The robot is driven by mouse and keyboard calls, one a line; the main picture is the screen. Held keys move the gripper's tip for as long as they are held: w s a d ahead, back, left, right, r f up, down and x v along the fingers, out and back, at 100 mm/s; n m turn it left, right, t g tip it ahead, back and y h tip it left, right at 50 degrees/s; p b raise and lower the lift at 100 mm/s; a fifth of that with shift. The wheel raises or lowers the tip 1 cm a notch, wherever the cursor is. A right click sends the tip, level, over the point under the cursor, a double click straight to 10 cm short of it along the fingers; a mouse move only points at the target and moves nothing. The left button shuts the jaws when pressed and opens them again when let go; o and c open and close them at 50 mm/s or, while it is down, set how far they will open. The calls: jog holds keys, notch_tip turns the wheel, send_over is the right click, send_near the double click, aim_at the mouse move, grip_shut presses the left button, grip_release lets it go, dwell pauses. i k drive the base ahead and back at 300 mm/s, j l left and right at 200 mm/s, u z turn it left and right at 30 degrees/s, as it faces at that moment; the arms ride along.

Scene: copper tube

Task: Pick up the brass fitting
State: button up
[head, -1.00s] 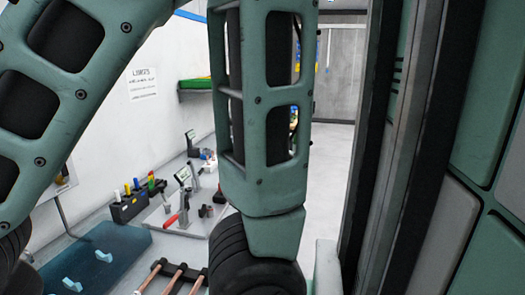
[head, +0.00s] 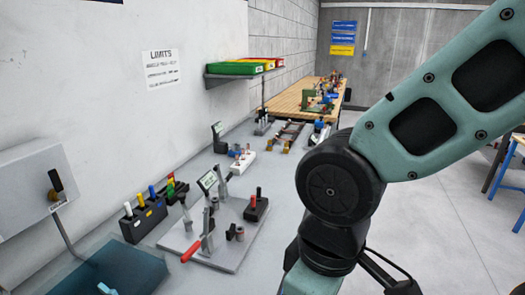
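I cannot make out the brass fitting for certain. Small brass-coloured pieces (head: 285,147) show on the grey bench beside a dark rail-like stand, too small to identify. My arm fills the right side of the head view, bending at a dark round joint and running down to the bottom edge. My gripper is out of the picture, so its fingers and anything in them are hidden.
A grey plate (head: 240,225) carries clamp stands, a red-handled tool (head: 191,250) and a small display. A black holder (head: 143,220) with coloured handles stands left of it. A wooden bench (head: 310,97) lies farther back. Open floor lies to the right.

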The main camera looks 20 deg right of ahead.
aim_at(287, 150)
jog(key=z, duration=0.4)
jog(key=i+l, duration=0.3)
jog(key=i+l+u, duration=0.1)
jog(key=i+l, duration=0.25)
jog(key=i+l+u, duration=0.1)
jog(key=i+l, duration=0.2)
jog(key=l, duration=0.2)
jog(key=i+l, duration=0.3)
jog(key=i+l+u, duration=0.1)
jog(key=i+l, duration=0.2)
jog(key=l, duration=0.25)
jog(key=i+l, duration=0.3)
jog(key=l, duration=0.15)
jog(key=i+l+u, duration=0.25)
jog(key=i+l, duration=0.55)
jog(key=i+j, duration=0.15)
